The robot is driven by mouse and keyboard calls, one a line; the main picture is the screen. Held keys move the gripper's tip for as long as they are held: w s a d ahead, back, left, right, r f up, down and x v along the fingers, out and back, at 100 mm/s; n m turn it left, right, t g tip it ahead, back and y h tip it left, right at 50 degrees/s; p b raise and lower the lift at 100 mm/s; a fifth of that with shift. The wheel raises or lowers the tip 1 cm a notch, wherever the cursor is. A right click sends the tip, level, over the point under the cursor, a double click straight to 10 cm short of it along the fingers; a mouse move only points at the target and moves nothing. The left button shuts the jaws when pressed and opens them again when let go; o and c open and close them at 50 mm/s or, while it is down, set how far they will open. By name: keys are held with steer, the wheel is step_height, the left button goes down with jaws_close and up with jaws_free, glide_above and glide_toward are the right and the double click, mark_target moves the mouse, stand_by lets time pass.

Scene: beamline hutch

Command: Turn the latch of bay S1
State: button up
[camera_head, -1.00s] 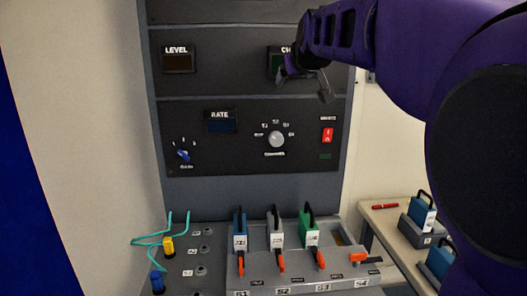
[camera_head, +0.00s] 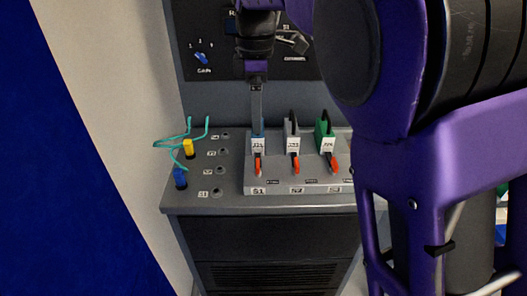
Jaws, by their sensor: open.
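Bay S1 is the leftmost bay of the grey rack (camera_head: 277,188), with its S1 label on the front face. Its latch (camera_head: 258,164) is a small orange-red lever that points down toward the front edge. A blue module (camera_head: 257,133) with a white label stands in the bay behind the latch. My gripper (camera_head: 257,112) hangs from above, with a grey finger pointing down just above or in front of the blue module. It is open and seen edge-on, apart from the latch. Whether it touches the module is unclear.
Bays with a grey module (camera_head: 292,133) and a green module (camera_head: 325,133) stand to the right, with orange latches pointing down. Left are yellow (camera_head: 188,148) and blue (camera_head: 180,178) plugs with teal cables. My arm hides the right side.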

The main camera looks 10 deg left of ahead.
mark_target(258, 163)
step_height(258, 163, down, 13)
steer(key=shift+f+b, duration=0.15)
steer(key=shift+b, duration=1)
jaws_close()
